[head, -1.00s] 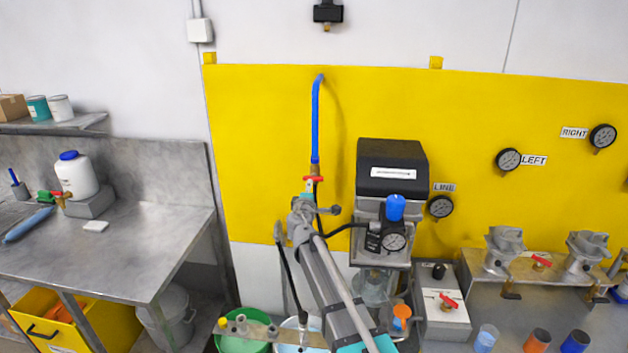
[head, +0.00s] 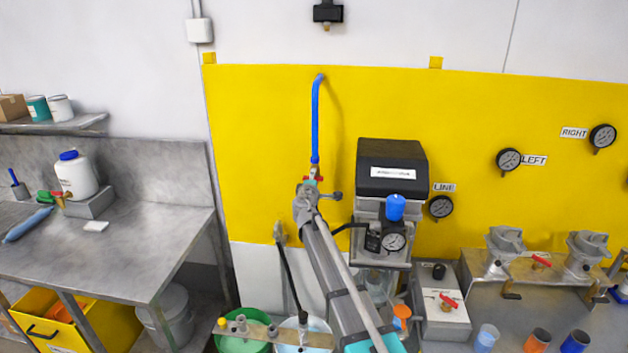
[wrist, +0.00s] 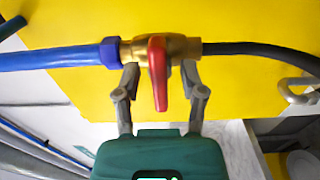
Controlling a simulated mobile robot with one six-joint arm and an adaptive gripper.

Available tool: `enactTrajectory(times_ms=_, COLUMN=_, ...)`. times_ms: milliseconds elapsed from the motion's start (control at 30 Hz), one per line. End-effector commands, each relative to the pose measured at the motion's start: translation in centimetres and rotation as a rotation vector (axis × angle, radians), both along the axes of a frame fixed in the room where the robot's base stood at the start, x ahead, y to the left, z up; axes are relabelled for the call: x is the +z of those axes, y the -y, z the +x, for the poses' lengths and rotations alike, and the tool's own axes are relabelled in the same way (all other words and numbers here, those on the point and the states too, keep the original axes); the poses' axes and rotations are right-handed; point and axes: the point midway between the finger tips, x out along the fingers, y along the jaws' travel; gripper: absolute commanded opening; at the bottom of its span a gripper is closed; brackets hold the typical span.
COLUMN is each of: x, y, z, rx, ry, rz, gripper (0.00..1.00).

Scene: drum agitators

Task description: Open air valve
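The air valve (wrist: 182,47) is a brass body with a red lever handle (wrist: 158,72). In the wrist view the lever lies across the line of the pipe. A blue hose (wrist: 55,58) joins the valve on one side and a black hose (wrist: 255,50) on the other. My gripper (wrist: 160,78) is open, one finger on each side of the lever, with visible gaps to it. In the head view the valve (head: 313,172) sits below the hanging blue hose, and my gripper (head: 309,187) partly hides it and its red handle.
A black-topped machine (head: 392,170) with a blue knob and gauge stands just right of my gripper. The yellow wall panel (head: 260,150) is behind the valve. Buckets (head: 243,343) stand below, and a steel bench (head: 150,230) is at the left.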

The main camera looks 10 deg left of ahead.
Motion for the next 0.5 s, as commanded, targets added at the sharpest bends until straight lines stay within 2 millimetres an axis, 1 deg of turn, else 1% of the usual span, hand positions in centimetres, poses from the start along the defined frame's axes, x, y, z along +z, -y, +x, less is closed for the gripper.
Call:
enactTrajectory(times_ms=33, x=0.0, y=0.0, z=-0.01, rx=0.0, ry=0.0, rz=0.0, gripper=0.45)
enactTrajectory(times_ms=167, x=0.0, y=0.0, z=-0.01, rx=0.0, ry=0.0, rz=0.0, gripper=0.21)
enactTrajectory(times_ms=200, x=0.0, y=0.0, z=-0.01, rx=0.0, ry=0.0, rz=0.0, gripper=0.14)
enactTrajectory(times_ms=267, x=0.0, y=0.0, z=-0.01, rx=0.0, ry=0.0, rz=0.0, gripper=0.03)
enactTrajectory(times_ms=300, x=0.0, y=0.0, z=-0.01, rx=0.0, ry=0.0, rz=0.0, gripper=0.0)
enactTrajectory(times_ms=433, x=0.0, y=0.0, z=-0.01, rx=0.0, ry=0.0, rz=0.0, gripper=0.0)
enactTrajectory(times_ms=467, x=0.0, y=0.51, z=-0.01, rx=-0.002, ry=0.0, rz=0.0, gripper=0.0)
enactTrajectory(times_ms=500, x=0.0, y=0.28, z=0.0, rx=-0.002, ry=0.0, rz=0.0, gripper=0.0)
